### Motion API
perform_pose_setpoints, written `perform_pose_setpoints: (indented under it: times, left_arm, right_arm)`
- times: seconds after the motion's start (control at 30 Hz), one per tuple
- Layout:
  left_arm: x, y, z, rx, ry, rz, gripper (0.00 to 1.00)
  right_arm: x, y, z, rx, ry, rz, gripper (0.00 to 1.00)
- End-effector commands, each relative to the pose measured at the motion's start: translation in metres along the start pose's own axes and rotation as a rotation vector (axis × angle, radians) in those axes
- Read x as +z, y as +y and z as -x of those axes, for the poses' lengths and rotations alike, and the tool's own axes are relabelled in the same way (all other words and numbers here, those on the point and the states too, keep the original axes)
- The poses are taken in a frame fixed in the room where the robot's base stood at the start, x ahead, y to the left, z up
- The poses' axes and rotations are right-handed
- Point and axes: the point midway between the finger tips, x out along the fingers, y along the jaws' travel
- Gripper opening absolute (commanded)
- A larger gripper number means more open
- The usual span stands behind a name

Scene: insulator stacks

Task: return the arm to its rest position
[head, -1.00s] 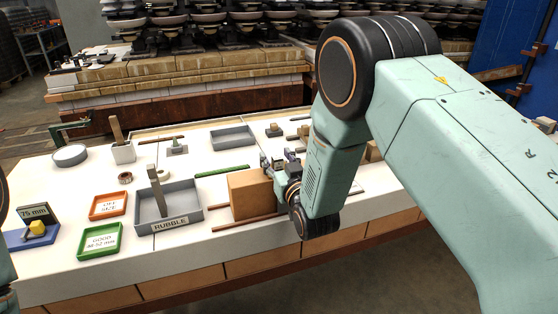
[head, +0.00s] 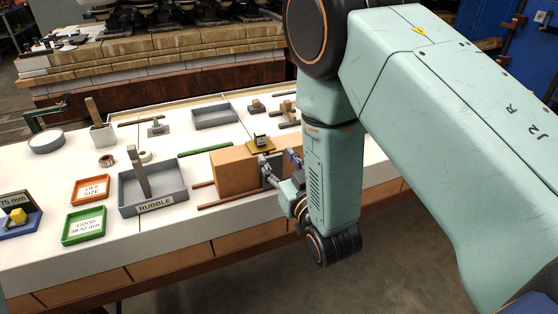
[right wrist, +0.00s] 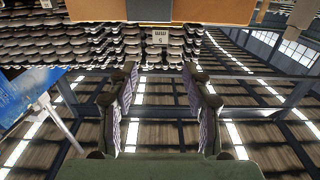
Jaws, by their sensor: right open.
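My right arm comes in from the right in the head view and bends down past the front edge of the white table (head: 100,257). My right gripper (head: 279,160) is beside the right end of a brown box (head: 231,173); I cannot tell whether they touch. Its jaws are open. In the right wrist view the two fingers (right wrist: 160,82) stand apart with nothing between them. My left gripper is not in view.
A tan plate (head: 262,150) with a small block is behind my gripper. Insulator stacks (head: 190,15) stand behind. Open floor (head: 330,285) lies in front.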

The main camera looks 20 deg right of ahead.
Motion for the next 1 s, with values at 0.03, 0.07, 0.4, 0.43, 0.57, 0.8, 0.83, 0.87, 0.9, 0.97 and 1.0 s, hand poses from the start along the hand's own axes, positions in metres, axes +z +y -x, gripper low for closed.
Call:
perform_pose_setpoints:
  times: [0.03,0.07,0.4,0.43,0.57,0.8,0.83,0.87,0.9,0.97,1.0]
  left_arm:
    - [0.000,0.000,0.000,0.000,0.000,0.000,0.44]
    - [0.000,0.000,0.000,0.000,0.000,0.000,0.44]
    - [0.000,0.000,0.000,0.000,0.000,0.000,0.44]
    - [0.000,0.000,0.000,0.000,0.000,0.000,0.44]
    - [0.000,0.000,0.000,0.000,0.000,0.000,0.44]
    - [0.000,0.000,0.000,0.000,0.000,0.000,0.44]
    - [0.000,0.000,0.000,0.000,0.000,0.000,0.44]
    - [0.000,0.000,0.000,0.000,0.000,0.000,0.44]
    - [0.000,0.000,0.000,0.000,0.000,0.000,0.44]
    - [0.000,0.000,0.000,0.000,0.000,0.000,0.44]
    - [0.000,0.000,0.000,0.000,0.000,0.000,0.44]
  right_arm:
    - [0.000,0.000,0.000,0.000,0.000,0.000,0.49]
    - [0.000,0.000,0.000,0.000,0.000,0.000,0.49]
    - [0.000,0.000,0.000,-0.001,-0.001,0.001,0.49]
    - [0.001,0.000,0.000,0.000,-0.003,0.002,0.49]
    - [0.018,0.001,0.001,0.002,-0.084,0.010,0.49]
    - [0.127,0.011,0.068,0.017,-0.591,0.025,0.49]
    - [0.141,0.012,0.082,0.020,-0.661,0.025,0.49]
    - [0.154,0.013,0.097,0.021,-0.728,0.024,0.49]
    - [0.170,0.015,0.118,0.023,-0.816,0.022,0.49]
    - [0.192,0.017,0.151,0.026,-0.946,0.016,0.49]
    - [0.204,0.018,0.175,0.027,-1.031,0.012,0.49]
